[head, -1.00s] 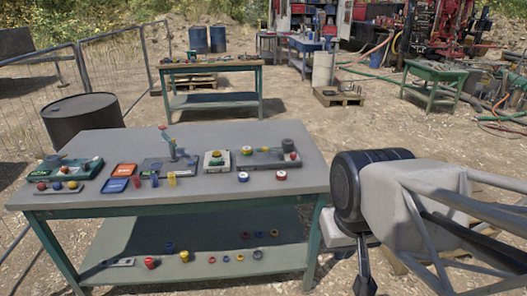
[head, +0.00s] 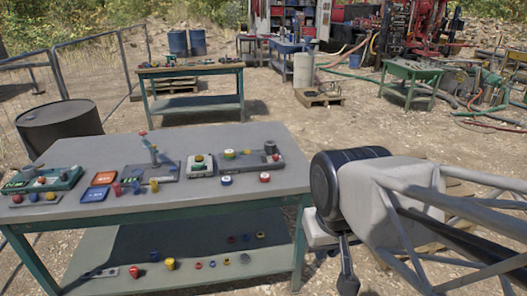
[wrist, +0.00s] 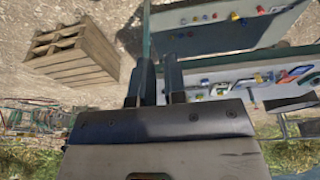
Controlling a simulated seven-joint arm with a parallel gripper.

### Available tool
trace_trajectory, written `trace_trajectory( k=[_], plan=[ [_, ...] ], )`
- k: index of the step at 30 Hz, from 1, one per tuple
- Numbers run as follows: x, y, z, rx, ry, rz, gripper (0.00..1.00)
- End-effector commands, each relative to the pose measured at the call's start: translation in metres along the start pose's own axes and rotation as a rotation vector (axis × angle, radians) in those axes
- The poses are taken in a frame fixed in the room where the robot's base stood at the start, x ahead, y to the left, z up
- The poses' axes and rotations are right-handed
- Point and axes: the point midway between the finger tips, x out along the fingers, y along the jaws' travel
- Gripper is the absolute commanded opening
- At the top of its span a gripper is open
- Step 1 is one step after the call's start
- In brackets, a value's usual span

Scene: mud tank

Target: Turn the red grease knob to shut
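Several red knobs and caps are small in the head view, and I cannot tell which is the grease knob. One red knob (head: 276,156) is on the grey panel (head: 205,169) at the table's right end, near a yellow knob (head: 229,154) and a dark cylinder. A red-sided cap (head: 264,177) lies in front of that panel. My gripper (wrist: 159,72) is open and empty in the wrist view, its two dark fingers apart. In the head view it hangs right of the table, away from every knob.
The grey-topped table (head: 225,195) has a lower shelf (head: 200,250) with small parts. A left panel (head: 42,180), blue tray (head: 94,195), orange tray (head: 103,178) and lever device (head: 152,168) crowd its top. A black barrel (head: 58,125) stands behind left. A wooden pallet (wrist: 70,55) lies nearby.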

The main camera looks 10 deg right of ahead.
Motion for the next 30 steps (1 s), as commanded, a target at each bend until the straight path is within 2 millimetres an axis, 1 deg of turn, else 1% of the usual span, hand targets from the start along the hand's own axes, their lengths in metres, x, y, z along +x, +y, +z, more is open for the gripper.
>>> trace_trajectory(
  k=[1, 5, 6, 9, 11, 14, 21, 30],
  plan=[
    [0.000, 0.000, -0.001, 0.001, 0.000, 0.000, 0.20],
    [-0.002, 0.000, -0.008, 0.008, -0.003, 0.000, 0.40],
    [-0.003, 0.000, -0.012, 0.012, -0.004, 0.000, 0.46],
    [-0.005, 0.001, -0.025, 0.027, -0.010, 0.001, 0.60],
    [-0.007, 0.001, -0.035, 0.037, -0.012, 0.001, 0.60],
    [-0.010, 0.001, -0.056, 0.061, -0.019, 0.001, 0.60],
    [-0.014, 0.003, -0.114, 0.124, -0.038, 0.004, 0.60],
    [-0.011, 0.007, -0.187, 0.204, -0.060, 0.008, 0.60]
  ],
)
